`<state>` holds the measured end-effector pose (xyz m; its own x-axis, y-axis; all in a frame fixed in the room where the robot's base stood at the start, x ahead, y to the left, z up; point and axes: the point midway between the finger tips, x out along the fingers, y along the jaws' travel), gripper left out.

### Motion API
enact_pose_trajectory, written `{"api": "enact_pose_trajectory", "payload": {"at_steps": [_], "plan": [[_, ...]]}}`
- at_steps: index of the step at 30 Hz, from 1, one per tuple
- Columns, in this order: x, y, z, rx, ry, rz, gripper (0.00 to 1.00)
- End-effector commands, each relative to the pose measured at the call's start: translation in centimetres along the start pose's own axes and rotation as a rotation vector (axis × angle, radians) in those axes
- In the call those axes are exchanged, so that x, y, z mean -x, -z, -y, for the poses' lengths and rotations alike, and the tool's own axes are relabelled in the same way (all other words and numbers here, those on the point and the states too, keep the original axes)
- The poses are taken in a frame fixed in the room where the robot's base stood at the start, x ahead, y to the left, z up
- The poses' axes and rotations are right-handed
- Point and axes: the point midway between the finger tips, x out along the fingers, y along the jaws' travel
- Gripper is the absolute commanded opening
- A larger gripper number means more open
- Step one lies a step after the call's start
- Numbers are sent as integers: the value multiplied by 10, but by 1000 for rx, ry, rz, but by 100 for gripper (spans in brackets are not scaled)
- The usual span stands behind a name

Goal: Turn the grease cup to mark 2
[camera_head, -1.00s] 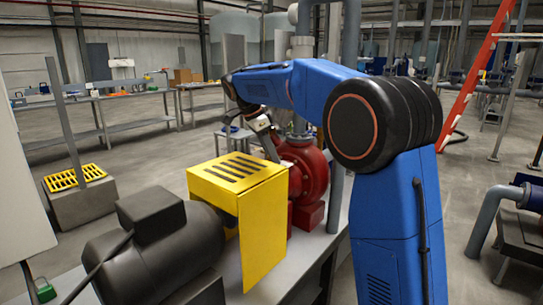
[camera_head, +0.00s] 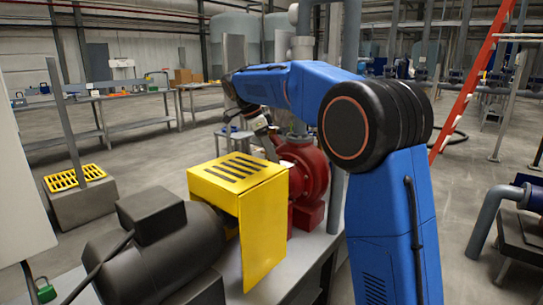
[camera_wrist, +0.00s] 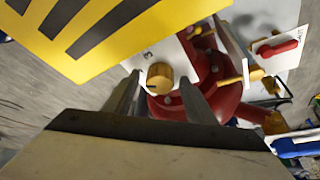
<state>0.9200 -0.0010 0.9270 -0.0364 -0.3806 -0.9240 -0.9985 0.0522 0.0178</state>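The grease cup (camera_wrist: 159,76) is a round brass-coloured knob on a pale plate (camera_wrist: 140,56), seen in the wrist view. A dark line shows on the knob's lower left. A numeral that looks like 3 is printed just above the knob; I cannot make out a mark 2. My gripper (camera_wrist: 160,83) is open, with one finger to the left of the knob and one to the right. The knob shows in the gap between them; I cannot tell whether it lies within the fingers or beyond them. In the head view the cup is hidden.
A slotted yellow guard (camera_head: 240,178) stands close to my gripper, filling the wrist view's upper left. The red pump (camera_head: 306,172) is behind it, the dark motor (camera_head: 155,245) in front. A red-handled part (camera_wrist: 278,48) and a brass fitting (camera_wrist: 240,77) lie right of the cup.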

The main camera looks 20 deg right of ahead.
Motion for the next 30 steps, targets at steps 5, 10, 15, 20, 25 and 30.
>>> {"api": "enact_pose_trajectory", "payload": {"at_steps": [5,10,15,20,25,30], "plan": [[0,0,0,0,0,0,51],[8,0,1,0,2,0,51],[33,-1,0,1,3,0,51],[64,-1,1,1,2,0,51],[94,-1,1,0,2,0,51],[112,0,1,0,1,0,51]]}}
